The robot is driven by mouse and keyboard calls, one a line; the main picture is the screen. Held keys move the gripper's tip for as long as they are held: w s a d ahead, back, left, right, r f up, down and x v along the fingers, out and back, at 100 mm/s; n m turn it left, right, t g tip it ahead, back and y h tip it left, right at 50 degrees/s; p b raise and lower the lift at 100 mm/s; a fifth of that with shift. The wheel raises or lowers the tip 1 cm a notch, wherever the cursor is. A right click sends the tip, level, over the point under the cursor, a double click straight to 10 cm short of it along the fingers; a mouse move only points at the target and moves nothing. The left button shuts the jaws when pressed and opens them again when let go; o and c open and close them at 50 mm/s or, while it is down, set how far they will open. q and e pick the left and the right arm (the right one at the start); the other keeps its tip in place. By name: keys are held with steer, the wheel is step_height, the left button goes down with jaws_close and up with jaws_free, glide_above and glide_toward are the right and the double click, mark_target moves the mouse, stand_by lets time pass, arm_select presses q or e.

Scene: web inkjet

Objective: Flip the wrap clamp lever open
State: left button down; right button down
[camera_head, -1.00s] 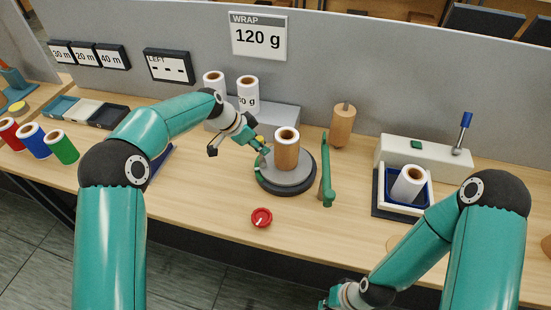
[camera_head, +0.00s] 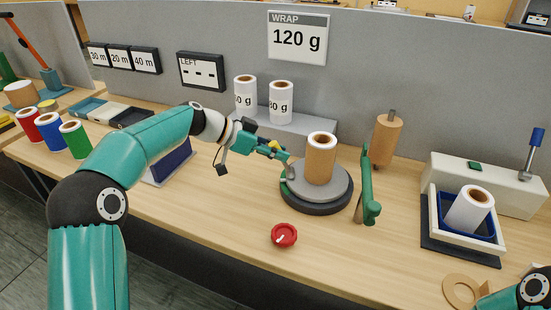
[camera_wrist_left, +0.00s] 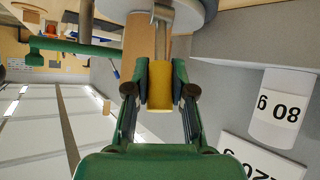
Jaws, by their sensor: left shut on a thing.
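The wrap clamp lever shows in the left wrist view as a yellow grip (camera_wrist_left: 160,95) on a metal arm that reaches toward a grey disc. My left gripper (camera_head: 280,152) is shut on the yellow grip, with one finger on each side of it in the wrist view. In the head view the gripper is at the left edge of the round turntable (camera_head: 335,202), and the lever is mostly hidden by the fingers. A brown roll with a white top (camera_head: 320,160) stands upright on the turntable. My right gripper is out of view.
A green upright post (camera_head: 368,190) stands just right of the turntable. A red knob (camera_head: 284,236) lies in front. White rolls (camera_head: 281,102) stand on a grey block behind. A tray with a white roll (camera_head: 469,210) is at right. The front of the table is mostly clear.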

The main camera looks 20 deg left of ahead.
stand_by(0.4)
arm_select(q)
steer(key=c, duration=1)
jaws_free()
steer(key=shift+a, duration=0.1)
steer(key=v, duration=1.1)
steer(key=shift+s+a+r, duration=0.15)
steer(key=shift+s+a, duration=0.05)
steer(key=shift+a, duration=0.1)
